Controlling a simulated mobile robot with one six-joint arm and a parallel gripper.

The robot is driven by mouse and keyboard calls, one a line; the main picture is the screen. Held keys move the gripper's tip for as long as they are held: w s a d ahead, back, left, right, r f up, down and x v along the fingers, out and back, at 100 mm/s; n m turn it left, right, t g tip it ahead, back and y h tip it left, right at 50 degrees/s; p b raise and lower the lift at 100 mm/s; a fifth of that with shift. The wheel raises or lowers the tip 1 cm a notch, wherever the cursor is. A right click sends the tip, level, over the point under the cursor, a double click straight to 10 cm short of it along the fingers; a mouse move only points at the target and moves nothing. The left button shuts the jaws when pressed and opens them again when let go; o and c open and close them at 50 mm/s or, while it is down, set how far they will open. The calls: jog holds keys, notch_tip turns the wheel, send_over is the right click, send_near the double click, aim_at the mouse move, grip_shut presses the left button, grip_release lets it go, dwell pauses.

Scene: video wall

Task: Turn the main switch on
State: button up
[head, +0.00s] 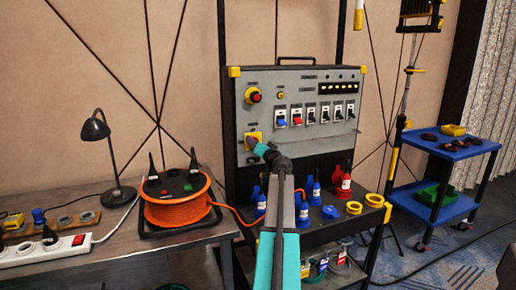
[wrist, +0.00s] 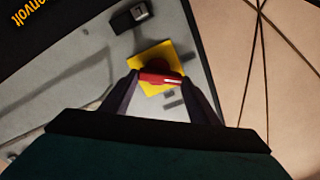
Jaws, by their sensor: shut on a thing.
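The main switch has a red handle (wrist: 158,78) on a square yellow plate (wrist: 141,60) in the wrist view. The handle lies crosswise between the two dark fingers of my gripper (wrist: 161,80), which is shut on it. In the head view the yellow plate (head: 249,136) sits at the lower left of the grey control panel (head: 290,88). There my gripper (head: 259,147) reaches the plate and hides most of the handle. I cannot read any on or off marking.
Above the main switch is a red knob on yellow (head: 253,95). Several rocker switches (head: 311,115) sit to its right. An orange cable reel (head: 178,200) stands on the left table.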

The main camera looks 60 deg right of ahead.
jog(key=m, duration=0.7)
jog(key=m+p, duration=0.1)
jog(key=m, duration=0.3)
jog(key=shift+s+d+f, duration=0.25)
jog(key=shift+s+d, duration=0.05)
jog(key=shift+s, duration=0.05)
dwell(0.3)
jog(key=o, duration=1)
jog(key=shift+o, duration=0.2)
jog(key=shift+r, duration=0.1)
jog(key=shift+a, duration=0.1)
